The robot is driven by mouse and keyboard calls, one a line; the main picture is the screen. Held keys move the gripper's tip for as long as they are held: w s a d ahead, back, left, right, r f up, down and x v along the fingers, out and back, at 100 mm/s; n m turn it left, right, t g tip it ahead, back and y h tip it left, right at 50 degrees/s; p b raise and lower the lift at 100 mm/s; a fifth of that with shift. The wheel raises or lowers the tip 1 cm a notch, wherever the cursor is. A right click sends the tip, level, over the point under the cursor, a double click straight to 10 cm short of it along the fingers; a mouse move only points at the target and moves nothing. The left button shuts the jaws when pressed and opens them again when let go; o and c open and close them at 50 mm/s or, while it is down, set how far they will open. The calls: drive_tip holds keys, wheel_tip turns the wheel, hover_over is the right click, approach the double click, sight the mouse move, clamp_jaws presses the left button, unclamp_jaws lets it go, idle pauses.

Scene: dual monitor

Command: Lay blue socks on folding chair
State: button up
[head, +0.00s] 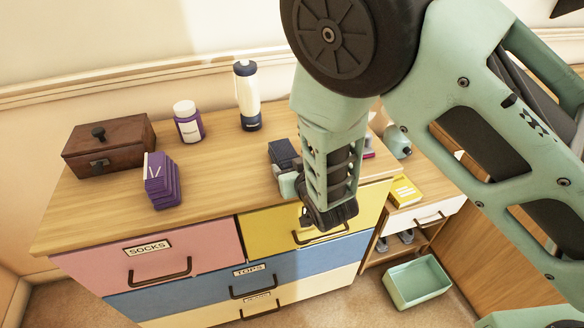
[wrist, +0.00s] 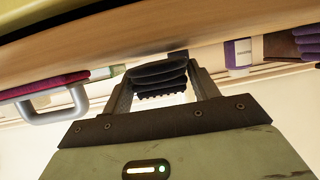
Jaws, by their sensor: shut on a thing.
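The blue socks (head: 284,153) are a dark, folded bundle at the right part of the dresser top in the head view. My gripper (head: 287,172) is at the bundle, partly hidden by my wrist. In the wrist view the dark folded socks (wrist: 160,72) sit between the two fingers, and my gripper (wrist: 163,84) is shut on them. I cannot tell whether the socks touch the dresser top. No folding chair shows in either view.
The dresser (head: 215,192) also bears a wooden box (head: 108,147), a purple folded stack (head: 161,182), a purple-and-white jar (head: 187,122) and a white bottle (head: 247,95). A yellow book (head: 404,191) lies on a lower unit at right. A green bin (head: 418,283) stands on the floor.

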drive_tip(key=shift+f, duration=0.35)
drive_tip(key=shift+f+b, duration=0.3)
drive_tip(key=o, duration=1)
drive_tip(key=shift+r, duration=0.1)
drive_tip(key=shift+c, duration=0.2)
drive_tip(key=shift+r+p, duration=0.1)
drive_tip(key=shift+p, duration=0.35)
drive_tip(key=p+v, duration=0.5)
drive_tip(key=v, duration=1.2)
drive_tip(key=shift+s+f, duration=0.2)
drive_tip(key=shift+s, duration=0.1)
drive_tip(key=shift+d, duration=0.1)
